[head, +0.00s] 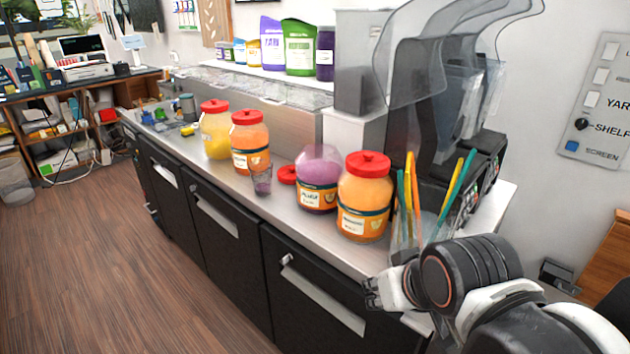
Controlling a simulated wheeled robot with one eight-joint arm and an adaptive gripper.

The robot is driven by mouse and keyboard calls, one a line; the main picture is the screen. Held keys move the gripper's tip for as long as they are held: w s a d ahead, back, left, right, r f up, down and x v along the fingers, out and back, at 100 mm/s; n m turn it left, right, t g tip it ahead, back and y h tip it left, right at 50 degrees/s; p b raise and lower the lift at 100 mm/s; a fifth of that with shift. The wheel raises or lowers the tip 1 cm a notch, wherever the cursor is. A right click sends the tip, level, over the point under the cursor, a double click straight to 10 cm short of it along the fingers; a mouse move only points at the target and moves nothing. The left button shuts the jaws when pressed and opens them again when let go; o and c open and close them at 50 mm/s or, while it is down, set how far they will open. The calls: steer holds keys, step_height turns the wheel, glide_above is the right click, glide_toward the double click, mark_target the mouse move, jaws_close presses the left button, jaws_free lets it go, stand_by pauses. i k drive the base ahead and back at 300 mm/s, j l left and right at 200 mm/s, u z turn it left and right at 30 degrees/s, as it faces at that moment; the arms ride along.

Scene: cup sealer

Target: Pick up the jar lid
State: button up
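A loose red jar lid (287,174) lies on the metal counter, just left of a purple jar (318,180) that has no lid on it. The purple jar covers part of the lid's right side. My gripper (372,292) is at the lower right, near the counter's front edge. It is well to the right of the lid and nearer to the camera, apart from it. Its fingers point left and look empty, but their gap is too small to judge.
An orange jar (365,198) with a red lid stands between my gripper and the purple jar. A small clear cup (261,180) stands left of the loose lid. More lidded jars (250,142) stand behind. A holder with colored straws (418,230) stands near my gripper.

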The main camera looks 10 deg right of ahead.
mark_target(286, 175)
steer(key=i+j+z, duration=0.25)
steer(key=i+j, duration=0.2)
steer(key=i+j+z, duration=0.3)
steer(key=i+j, duration=0.15)
steer(key=j, duration=0.25)
steer(key=i+j+z, duration=0.1)
steer(key=j, duration=0.25)
steer(key=i+j+z, duration=0.3)
steer(key=j, duration=0.4)
steer(key=i+j+z, duration=0.1)
steer(key=j, duration=0.3)
steer(key=i, duration=0.1)
